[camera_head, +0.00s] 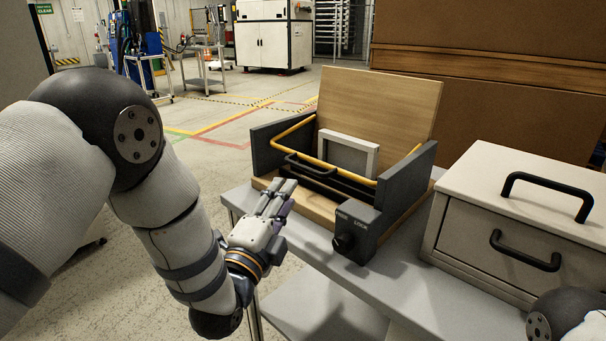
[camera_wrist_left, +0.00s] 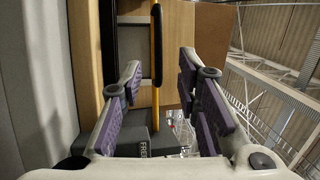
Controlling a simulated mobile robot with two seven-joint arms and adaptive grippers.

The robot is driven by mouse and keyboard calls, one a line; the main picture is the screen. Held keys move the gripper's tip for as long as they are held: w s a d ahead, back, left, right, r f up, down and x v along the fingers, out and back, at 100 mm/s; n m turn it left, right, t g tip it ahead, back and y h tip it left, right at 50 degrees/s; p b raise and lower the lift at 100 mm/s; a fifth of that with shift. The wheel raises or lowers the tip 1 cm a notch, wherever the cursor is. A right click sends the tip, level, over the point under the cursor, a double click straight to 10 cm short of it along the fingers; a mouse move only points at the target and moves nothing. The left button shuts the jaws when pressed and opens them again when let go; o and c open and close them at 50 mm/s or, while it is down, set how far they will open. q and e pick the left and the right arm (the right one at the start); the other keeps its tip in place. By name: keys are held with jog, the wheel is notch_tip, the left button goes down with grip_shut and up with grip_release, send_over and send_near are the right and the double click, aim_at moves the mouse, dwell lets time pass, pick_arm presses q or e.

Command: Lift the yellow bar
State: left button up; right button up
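The yellow bar (camera_head: 292,130) is a thin U-shaped rail. It spans the dark side walls of a wooden fixture (camera_head: 380,105) on the grey table. In the left wrist view the bar (camera_wrist_left: 157,45) runs upright in the picture, between my spread fingers and beyond them. My left gripper (camera_head: 283,191) is open and empty, at the fixture's front left, apart from the bar. Its purple-padded fingers also show in the left wrist view (camera_wrist_left: 160,78). My right gripper is out of view; only part of my right arm shows at the lower right.
A dark block with a knob (camera_head: 345,242), marked FREE and LOCK, sits at the fixture's front. A beige drawer box (camera_head: 480,225) with black handles stands right. The table's left edge is beside my left gripper.

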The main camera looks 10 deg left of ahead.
aim_at(302, 167)
pick_arm(q)
jog(key=b+x, duration=0.1)
jog(key=x, duration=0.9)
jog(key=shift+w+d, duration=0.1)
jog(key=shift+w, duration=0.3)
grip_shut()
